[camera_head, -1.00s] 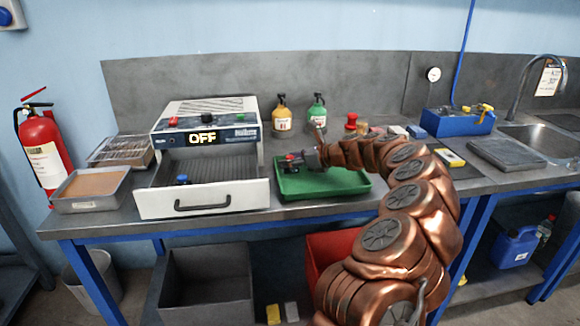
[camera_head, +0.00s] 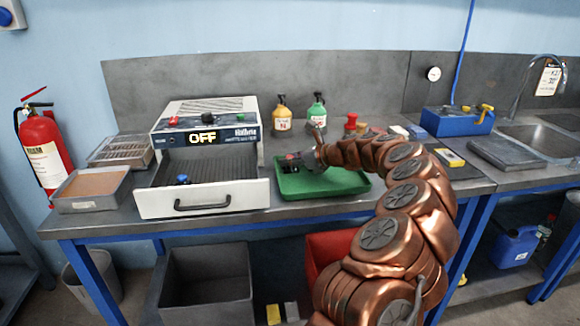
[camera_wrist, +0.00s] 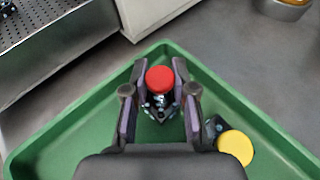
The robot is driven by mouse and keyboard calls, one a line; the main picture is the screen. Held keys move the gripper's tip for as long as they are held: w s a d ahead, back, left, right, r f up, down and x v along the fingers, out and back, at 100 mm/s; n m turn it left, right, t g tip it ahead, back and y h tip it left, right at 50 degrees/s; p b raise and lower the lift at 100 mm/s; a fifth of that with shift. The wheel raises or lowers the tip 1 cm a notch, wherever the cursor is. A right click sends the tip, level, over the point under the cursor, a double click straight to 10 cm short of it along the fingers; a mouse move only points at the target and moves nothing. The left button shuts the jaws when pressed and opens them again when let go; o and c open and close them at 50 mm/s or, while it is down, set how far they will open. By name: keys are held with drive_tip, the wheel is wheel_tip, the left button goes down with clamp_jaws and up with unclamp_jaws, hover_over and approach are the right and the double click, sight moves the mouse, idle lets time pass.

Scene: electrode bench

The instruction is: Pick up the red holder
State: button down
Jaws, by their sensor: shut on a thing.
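The red holder (camera_wrist: 160,79) has a round red cap and a dark body with small pale parts below it. In the wrist view it stands between the two fingers of my gripper (camera_wrist: 160,104), inside the green tray (camera_wrist: 70,147). My gripper is shut on it. In the head view my gripper (camera_head: 292,162) is low over the green tray (camera_head: 345,184), and the holder is mostly hidden there. A yellow-capped holder (camera_wrist: 235,147) lies in the tray to the right of my gripper in the wrist view.
A machine (camera_head: 205,135) reading OFF has its drawer (camera_head: 235,197) open left of the tray. A blue-capped holder (camera_head: 182,179) is in that drawer. Yellow (camera_head: 282,117) and green (camera_head: 317,112) bottles stand behind the tray. A blue box (camera_head: 457,121) is at right.

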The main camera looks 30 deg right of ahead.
idle(0.3)
drive_tip(key=shift+r, duration=0.55)
wheel_tip(320, 180, up, 3)
drive_tip(key=shift+s+d+f, duration=0.1)
drive_tip(key=shift+s+f, duration=0.05)
drive_tip(key=shift+f, duration=0.05)
drive_tip(key=s, duration=0.5)
drive_tip(key=s+d+r, duration=0.1)
drive_tip(key=s, duration=0.4)
drive_tip(key=s+b, duration=0.1)
drive_tip(key=s, duration=0.4)
drive_tip(key=shift+s+d+r, duration=0.2)
drive_tip(key=shift+s+d, duration=0.1)
drive_tip(key=shift+d, duration=0.1)
